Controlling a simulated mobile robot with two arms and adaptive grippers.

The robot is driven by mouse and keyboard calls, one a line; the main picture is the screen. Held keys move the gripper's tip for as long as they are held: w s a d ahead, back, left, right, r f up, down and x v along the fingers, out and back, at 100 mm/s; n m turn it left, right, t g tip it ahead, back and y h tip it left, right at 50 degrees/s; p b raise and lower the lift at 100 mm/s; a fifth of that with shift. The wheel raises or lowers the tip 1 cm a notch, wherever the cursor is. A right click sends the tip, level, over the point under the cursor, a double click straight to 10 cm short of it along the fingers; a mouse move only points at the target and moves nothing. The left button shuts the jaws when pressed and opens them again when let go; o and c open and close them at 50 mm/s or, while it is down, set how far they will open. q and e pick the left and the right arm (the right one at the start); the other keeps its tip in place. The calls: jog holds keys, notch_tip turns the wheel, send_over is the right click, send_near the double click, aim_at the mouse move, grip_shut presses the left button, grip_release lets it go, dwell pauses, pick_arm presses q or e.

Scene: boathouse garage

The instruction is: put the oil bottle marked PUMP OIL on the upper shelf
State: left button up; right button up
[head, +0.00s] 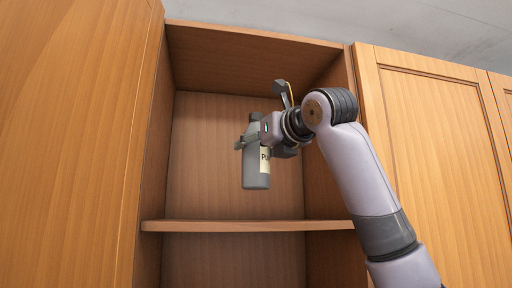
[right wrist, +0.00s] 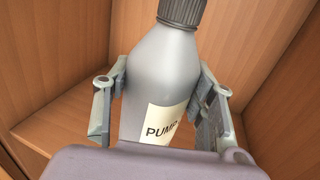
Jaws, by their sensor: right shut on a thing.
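The grey oil bottle (head: 256,180) has a cream label, and it is upright inside the open cabinet, above the shelf board (head: 240,225). A gap shows between the bottle's base and the board in the head view. My right gripper (head: 250,143) is shut on the bottle around its body. In the right wrist view the bottle (right wrist: 165,80) stands between both fingers, with its dark ribbed cap at the top and "PUMP" readable on the label. The rest of the label is hidden by my gripper. My left gripper is not in view.
A closed wooden door (head: 435,150) is at the right, and a wood panel (head: 70,130) is at the left. The visible shelf board is bare.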

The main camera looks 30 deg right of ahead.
aim_at(263, 174)
notch_tip(263, 174, down, 4)
jog(key=b, duration=0.3)
jog(key=shift+a+f, duration=0.1)
jog(key=shift+f, duration=0.15)
jog(key=shift+f+b, duration=0.35)
jog(key=shift+f, duration=0.45)
jog(key=shift+f, duration=0.25)
jog(key=o, duration=1.5)
jog(key=shift+s, duration=0.1)
jog(key=shift+f, duration=0.1)
jog(key=s, duration=1.2)
jog(key=shift+d, duration=0.3)
